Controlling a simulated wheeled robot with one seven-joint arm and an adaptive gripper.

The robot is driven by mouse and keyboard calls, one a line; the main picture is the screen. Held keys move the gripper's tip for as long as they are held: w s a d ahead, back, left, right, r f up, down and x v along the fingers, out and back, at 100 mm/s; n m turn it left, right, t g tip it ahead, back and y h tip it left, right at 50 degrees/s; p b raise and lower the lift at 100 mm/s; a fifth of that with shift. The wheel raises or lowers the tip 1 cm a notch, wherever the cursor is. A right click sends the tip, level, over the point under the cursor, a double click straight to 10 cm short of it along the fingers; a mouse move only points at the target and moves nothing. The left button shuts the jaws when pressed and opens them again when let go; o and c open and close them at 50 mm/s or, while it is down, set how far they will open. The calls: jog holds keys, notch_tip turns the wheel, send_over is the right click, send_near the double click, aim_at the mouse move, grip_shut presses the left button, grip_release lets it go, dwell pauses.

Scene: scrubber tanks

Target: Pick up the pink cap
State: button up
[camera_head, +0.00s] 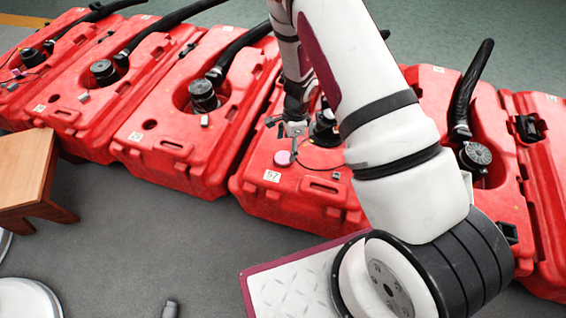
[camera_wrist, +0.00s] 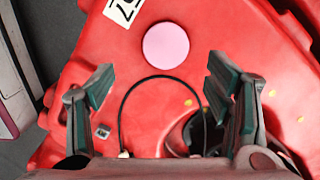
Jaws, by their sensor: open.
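The pink cap (camera_head: 283,158) is a small round disc lying on top of the red tank labelled 57 (camera_head: 262,196). In the wrist view the pink cap (camera_wrist: 166,45) shows whole, near the tank's white label (camera_wrist: 123,10). My gripper (camera_wrist: 160,90) is open and empty, its two dark green-padded fingers spread to either side. The cap appears beyond the fingertips, roughly centred between them and apart from both. In the head view my gripper (camera_head: 291,128) hangs just above and behind the cap.
A thin black cable (camera_wrist: 124,105) loops on the tank between the fingers, near a dark round opening (camera_wrist: 195,132). Other red tanks (camera_head: 190,125) with black hoses (camera_head: 180,22) stand in a row on both sides. A wooden table (camera_head: 25,180) stands at left. Grey floor (camera_head: 150,235) in front is mostly clear.

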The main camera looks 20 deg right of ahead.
aim_at(283, 157)
jog(key=shift+w+a+f+b, duration=0.2)
jog(key=shift+f+b, duration=0.3)
jog(key=shift+f, duration=0.6)
jog(key=shift+w+a+f+b, duration=0.1)
jog(key=shift+a+f+b, duration=0.15)
jog(key=shift+f+b, duration=0.55)
jog(key=shift+w+a+f+b, duration=0.1)
jog(key=shift+a+f+b, duration=0.15)
jog(key=shift+f, duration=1.1)
jog(key=shift+c, duration=0.2)
jog(key=shift+r, duration=0.1)
jog(key=c, duration=1)
